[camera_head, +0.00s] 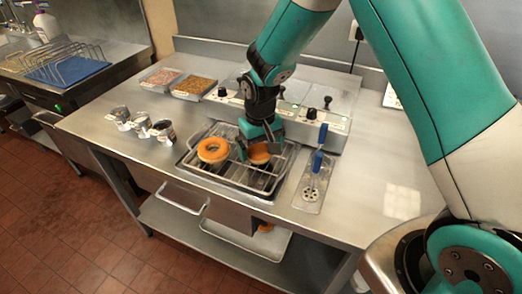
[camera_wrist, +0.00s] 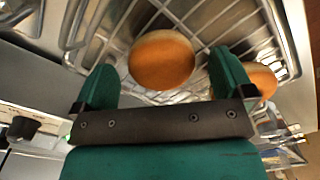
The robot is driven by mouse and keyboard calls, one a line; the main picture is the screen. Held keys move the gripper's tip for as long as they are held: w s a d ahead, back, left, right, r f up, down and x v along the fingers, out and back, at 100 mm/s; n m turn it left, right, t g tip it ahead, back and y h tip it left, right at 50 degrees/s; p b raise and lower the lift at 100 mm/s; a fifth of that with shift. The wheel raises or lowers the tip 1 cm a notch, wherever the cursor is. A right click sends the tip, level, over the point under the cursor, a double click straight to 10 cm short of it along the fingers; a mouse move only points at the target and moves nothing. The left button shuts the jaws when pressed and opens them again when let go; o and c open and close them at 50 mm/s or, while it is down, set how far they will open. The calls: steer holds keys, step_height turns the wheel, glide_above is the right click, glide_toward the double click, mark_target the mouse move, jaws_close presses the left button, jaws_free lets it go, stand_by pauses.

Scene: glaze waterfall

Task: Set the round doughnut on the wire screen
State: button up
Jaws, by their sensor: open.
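A round doughnut without a visible hole (camera_head: 259,154) rests on the wire screen (camera_head: 232,184), right of its middle. In the wrist view this round doughnut (camera_wrist: 162,60) lies on the wires between my fingers, with a gap on either side. My gripper (camera_head: 261,140) is open just above and around it, its fingers pointing down and partly hiding it. A ring doughnut (camera_head: 212,150) lies on the left part of the screen. It shows in the wrist view partly behind the right finger (camera_wrist: 263,81).
Right of the screen, a blue-handled tool (camera_head: 319,150) stands on a small tray (camera_head: 311,190). Several small containers (camera_head: 140,124) stand to the left. Two topping trays (camera_head: 193,87) and a unit with knobs (camera_head: 300,112) are behind. The counter's right side is clear.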

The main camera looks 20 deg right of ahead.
mark_target(261, 150)
step_height(261, 150, up, 10)
steer(key=r+b, duration=0.1)
steer(key=b, duration=0.1)
steer(key=s+a+r+n+y, duration=0.1)
steer(key=s+r+n, duration=0.1)
steer(key=s, duration=0.6)
steer(key=s+a+r+n+y, duration=0.1)
steer(key=s+a+r+n, duration=0.1)
steer(key=s, duration=0.7)
steer(key=s+a+r+n+y, duration=0.1)
steer(key=s+r, duration=0.3)
steer(key=s, duration=0.4)
steer(key=shift+s+a+r+n+y, duration=0.25)
steer(key=shift+s+r+n+y, duration=0.15)
steer(key=shift+y, duration=0.2)
